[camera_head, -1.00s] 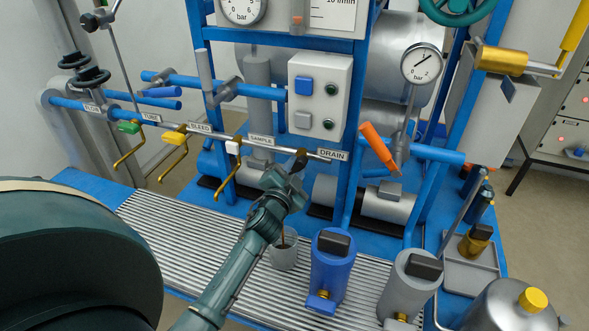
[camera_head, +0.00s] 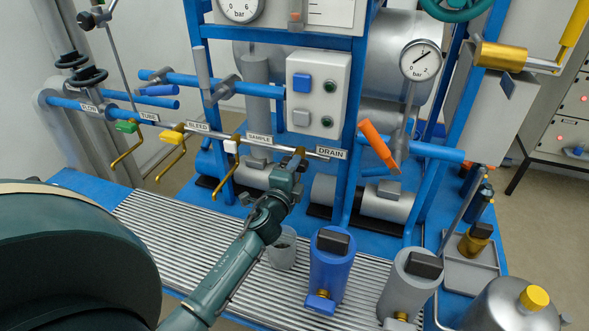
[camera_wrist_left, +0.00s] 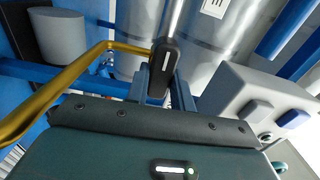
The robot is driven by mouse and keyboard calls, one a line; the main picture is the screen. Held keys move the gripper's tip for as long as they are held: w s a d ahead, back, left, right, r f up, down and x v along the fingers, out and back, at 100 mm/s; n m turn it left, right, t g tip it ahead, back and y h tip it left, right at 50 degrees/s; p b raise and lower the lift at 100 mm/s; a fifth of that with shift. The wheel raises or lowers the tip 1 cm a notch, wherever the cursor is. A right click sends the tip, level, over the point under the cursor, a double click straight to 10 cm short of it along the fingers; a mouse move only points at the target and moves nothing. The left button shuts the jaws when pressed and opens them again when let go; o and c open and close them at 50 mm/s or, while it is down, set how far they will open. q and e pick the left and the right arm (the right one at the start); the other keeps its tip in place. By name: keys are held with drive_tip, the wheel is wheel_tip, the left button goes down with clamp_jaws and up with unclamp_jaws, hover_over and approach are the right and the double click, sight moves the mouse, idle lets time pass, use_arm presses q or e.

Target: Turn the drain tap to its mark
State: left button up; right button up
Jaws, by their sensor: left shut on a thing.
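The drain tap has a small black handle (camera_head: 302,152) on the pipe just left of the white DRAIN label (camera_head: 331,153). In the wrist view the black handle (camera_wrist_left: 158,72) stands between my two fingers, with a bright metal rod above it. My left gripper (camera_head: 294,164) reaches up from below and is shut on this handle; it also shows in the wrist view (camera_wrist_left: 161,88). The fingers hide part of the handle in the head view. I cannot make out the mark. My right gripper is not in view.
The sample tap (camera_head: 231,146), with its brass spout, is close on the left. A grey cup (camera_head: 283,250) stands on the ribbed grating under my wrist. A blue canister (camera_head: 330,270) and a grey one (camera_head: 408,283) stand to the right. A button box (camera_head: 318,92) hangs above.

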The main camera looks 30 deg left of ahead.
use_arm(q)
drive_tip(key=shift+m, duration=0.3)
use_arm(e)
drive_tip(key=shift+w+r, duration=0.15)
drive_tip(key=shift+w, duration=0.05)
use_arm(q)
drive_tip(key=o, duration=1)
drive_tip(key=shift+s, duration=0.1)
drive_tip(key=shift+b+v, duration=0.8)
drive_tip(key=shift+v, duration=5.75)
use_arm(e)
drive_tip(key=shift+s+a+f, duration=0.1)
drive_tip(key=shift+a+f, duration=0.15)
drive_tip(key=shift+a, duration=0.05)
use_arm(q)
drive_tip(key=shift+d, duration=0.1)
